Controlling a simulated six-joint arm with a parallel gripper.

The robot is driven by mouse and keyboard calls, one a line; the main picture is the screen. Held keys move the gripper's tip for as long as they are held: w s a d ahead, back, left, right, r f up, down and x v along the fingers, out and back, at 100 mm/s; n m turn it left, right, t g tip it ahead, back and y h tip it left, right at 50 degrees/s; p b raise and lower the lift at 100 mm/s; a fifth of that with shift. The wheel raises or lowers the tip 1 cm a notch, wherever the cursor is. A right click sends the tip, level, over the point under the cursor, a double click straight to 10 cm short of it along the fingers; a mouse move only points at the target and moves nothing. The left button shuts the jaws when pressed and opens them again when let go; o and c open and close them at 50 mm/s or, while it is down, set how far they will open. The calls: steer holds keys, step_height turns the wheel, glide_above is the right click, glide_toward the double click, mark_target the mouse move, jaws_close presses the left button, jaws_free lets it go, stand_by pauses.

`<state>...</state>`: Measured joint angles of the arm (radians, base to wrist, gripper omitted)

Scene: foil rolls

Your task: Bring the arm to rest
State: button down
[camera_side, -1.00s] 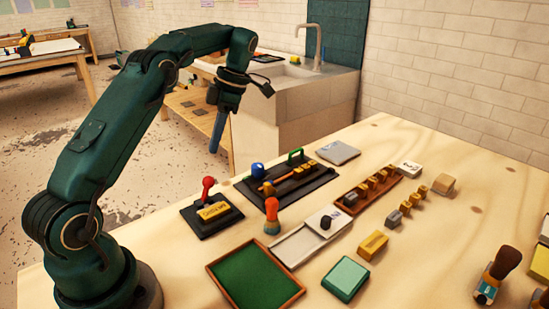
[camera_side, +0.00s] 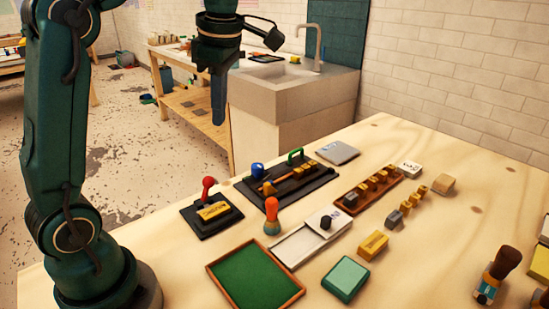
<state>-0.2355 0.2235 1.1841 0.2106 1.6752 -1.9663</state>
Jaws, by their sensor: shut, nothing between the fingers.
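My gripper (camera_side: 218,118) hangs upright at the upper middle of the side view, fingers pointing down. It is shut and holds nothing. It is above the height of the table items and apart from everything on the wooden table (camera_side: 445,235). Behind it in the picture are the floor and the side of the sink unit. The upper part of my arm runs out of the top of the picture.
On the table are a red-knobbed lever on a black base (camera_side: 210,208), a black tray with tools (camera_side: 290,183), a green-lined tray (camera_side: 255,275), a brown rack (camera_side: 370,188) and several small blocks. The right middle of the table is clear. A sink (camera_side: 290,80) stands behind.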

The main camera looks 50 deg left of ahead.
steer(key=s+d+f+m+t+h, duration=0.1)
steer(key=s+d+m, duration=0.4)
steer(key=m, duration=0.7)
steer(key=s+d+f+m+t+h, duration=0.1)
steer(key=s+d+f+m+t, duration=0.3)
steer(key=m, duration=0.9)
step_height(320, 180, down, 2)
steer(key=shift+s+d+f+m+t, duration=0.1)
steer(key=shift+s+d+m+t, duration=0.2)
steer(key=shift+s+d, duration=0.6)
steer(key=shift+w+d, duration=0.1)
